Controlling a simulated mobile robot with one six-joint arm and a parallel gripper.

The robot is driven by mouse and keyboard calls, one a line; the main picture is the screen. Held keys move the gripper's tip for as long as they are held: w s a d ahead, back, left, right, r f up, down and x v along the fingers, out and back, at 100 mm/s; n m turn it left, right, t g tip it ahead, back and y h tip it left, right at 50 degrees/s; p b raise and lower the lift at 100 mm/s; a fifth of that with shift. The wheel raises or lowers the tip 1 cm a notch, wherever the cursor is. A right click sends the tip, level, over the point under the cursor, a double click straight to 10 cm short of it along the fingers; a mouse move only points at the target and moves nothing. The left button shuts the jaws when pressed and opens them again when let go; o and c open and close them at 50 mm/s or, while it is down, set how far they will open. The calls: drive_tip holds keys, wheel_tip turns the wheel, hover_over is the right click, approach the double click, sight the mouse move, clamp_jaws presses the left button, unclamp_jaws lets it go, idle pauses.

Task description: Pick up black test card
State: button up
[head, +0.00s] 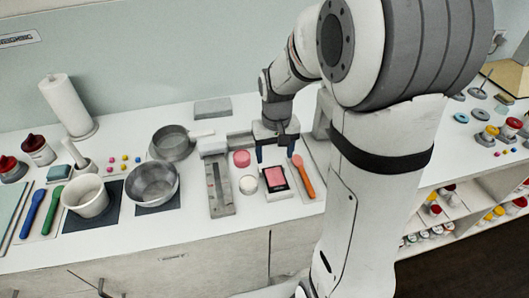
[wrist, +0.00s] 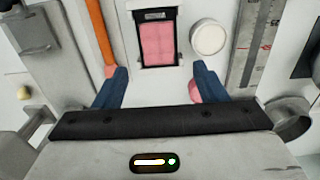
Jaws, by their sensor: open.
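My gripper (head: 275,160) is open, with blue fingers pointing down near the card. In the wrist view the fingers of my gripper (wrist: 161,70) are spread wide, one to each side of the card's near end. Nothing is between them, and I cannot tell the height above the counter.
An orange-handled tool (head: 303,176) lies right of the card. A white round jar (head: 248,184) and a pink round piece (head: 241,158) are on its left, beside a grey scale strip (head: 219,187). Metal bowls (head: 152,182) stand further left. The counter's front edge is close.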

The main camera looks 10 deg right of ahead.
sight(275, 175)
drive_tip(key=shift+w+f, duration=0.2)
drive_tip(key=shift+f, duration=0.05)
wheel_tip(275, 175, down, 7)
drive_tip(key=shift+d+p, duration=0.15)
drive_tip(key=shift+p, duration=0.6)
drive_tip(key=shift+f, duration=0.3)
drive_tip(key=shift+f+b, duration=0.25)
drive_tip(key=shift+b, duration=0.1)
drive_tip(key=shift+c, duration=0.3)
drive_tip(key=c, duration=0.7)
